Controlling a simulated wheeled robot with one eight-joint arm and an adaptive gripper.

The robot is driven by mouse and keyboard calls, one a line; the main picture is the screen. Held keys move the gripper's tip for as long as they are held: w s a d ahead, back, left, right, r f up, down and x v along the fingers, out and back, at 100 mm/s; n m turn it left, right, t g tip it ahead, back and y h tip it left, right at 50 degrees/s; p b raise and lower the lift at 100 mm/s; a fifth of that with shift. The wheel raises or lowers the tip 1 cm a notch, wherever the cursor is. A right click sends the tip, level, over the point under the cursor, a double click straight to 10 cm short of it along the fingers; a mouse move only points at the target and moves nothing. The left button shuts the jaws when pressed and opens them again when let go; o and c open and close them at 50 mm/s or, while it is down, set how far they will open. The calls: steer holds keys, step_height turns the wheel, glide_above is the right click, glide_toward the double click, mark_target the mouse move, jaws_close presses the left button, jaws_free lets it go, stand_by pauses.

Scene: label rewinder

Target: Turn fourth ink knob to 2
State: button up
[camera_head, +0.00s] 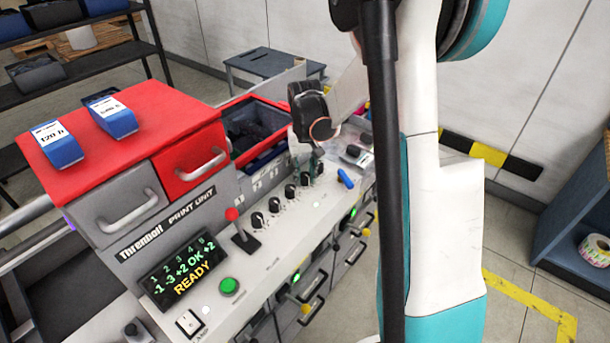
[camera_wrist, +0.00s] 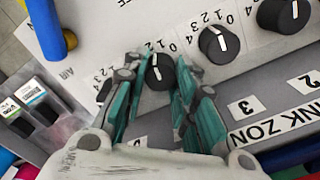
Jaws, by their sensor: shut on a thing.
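In the wrist view the two green fingers of my gripper (camera_wrist: 158,88) stand on either side of a black ink knob (camera_wrist: 158,72) and are shut on it. Its white pointer line shows between the fingertips, directed up toward the small numbers of its scale; the exact number is hard to tell. In the head view my gripper (camera_head: 307,163) is at the far end of the knob row and partly hides the knob there. Two free black knobs, one nearer (camera_wrist: 213,45) and one farther (camera_wrist: 285,15), lie to the right in the wrist view.
The panel's display (camera_head: 183,268) reads READY, with OK among its values. A red-topped lever (camera_head: 238,230) and a green button (camera_head: 229,286) stand near the row. A blue part (camera_head: 345,178) is right of my gripper; a dark bin (camera_head: 255,130) is behind.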

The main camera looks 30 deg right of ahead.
mark_target(304, 174)
steer(key=shift+n, duration=0.7)
steer(key=o, duration=1.1)
steer(key=shift+c, duration=0.2)
steer(key=shift+r, duration=0.1)
step_height(304, 174, up, 12)
